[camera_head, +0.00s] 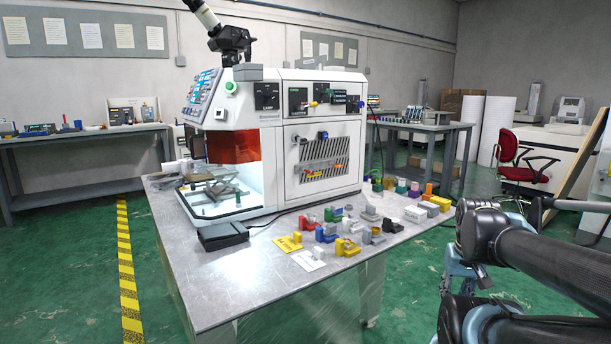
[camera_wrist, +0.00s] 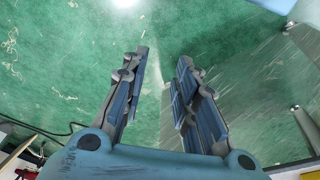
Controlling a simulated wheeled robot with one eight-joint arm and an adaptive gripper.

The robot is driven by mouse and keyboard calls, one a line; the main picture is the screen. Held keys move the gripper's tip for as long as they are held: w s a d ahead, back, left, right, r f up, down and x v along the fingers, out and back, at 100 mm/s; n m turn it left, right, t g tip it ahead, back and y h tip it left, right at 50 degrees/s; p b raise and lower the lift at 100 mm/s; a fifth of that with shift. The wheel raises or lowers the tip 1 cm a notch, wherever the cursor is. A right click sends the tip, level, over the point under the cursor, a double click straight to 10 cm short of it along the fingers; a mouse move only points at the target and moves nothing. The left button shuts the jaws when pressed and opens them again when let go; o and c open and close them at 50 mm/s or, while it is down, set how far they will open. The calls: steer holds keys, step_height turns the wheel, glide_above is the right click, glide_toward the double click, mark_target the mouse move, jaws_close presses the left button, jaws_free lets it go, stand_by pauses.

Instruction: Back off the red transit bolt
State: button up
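The white machine (camera_head: 270,150) stands on the metal table (camera_head: 215,285), with an orange window at its front. I cannot tell which of these, if any, is the red transit bolt. My gripper (camera_wrist: 163,58) is open and empty, its two fingers apart over green floor in the wrist view. In the head view my arm is at the right, clear of the table.
Several small coloured fixtures, including a yellow one (camera_head: 287,243), crowd the table's right half. A black flat box (camera_head: 222,235) sits at its front left. A red chair (camera_head: 520,165) stands behind my arm. The table's near left surface is clear.

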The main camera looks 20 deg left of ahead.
steer(key=w+d+r+n+t+h, duration=0.1)
steer(key=w+r+t, duration=0.2)
steer(key=w, duration=0.4)
steer(key=w+d+r+n+t+h, duration=0.1)
steer(key=w+d+r+t+h, duration=0.2)
steer(key=w, duration=0.4)
steer(key=w+a+r+n+t+y, duration=0.35)
steer(key=w+a+r+t, duration=0.25)
steer(key=w+a+r, duration=0.35)
steer(key=w+a+r+n+t+y, duration=0.1)
steer(key=a+r+n+y, duration=0.25)
steer(key=a, duration=0.35)
steer(key=w+a+r+n+t+y, duration=0.1)
steer(key=a+r+n+y, duration=0.3)
steer(key=a, duration=0.4)
steer(key=n+g+y, duration=0.5)
steer(key=n+y, duration=0.2)
steer(key=n, duration=0.1)
glide_toward(309, 172)
steer(key=x, duration=1.1)
steer(key=shift+w+d+f, duration=0.15)
steer(key=shift+w+d, duration=0.05)
steer(key=shift+w, duration=0.05)
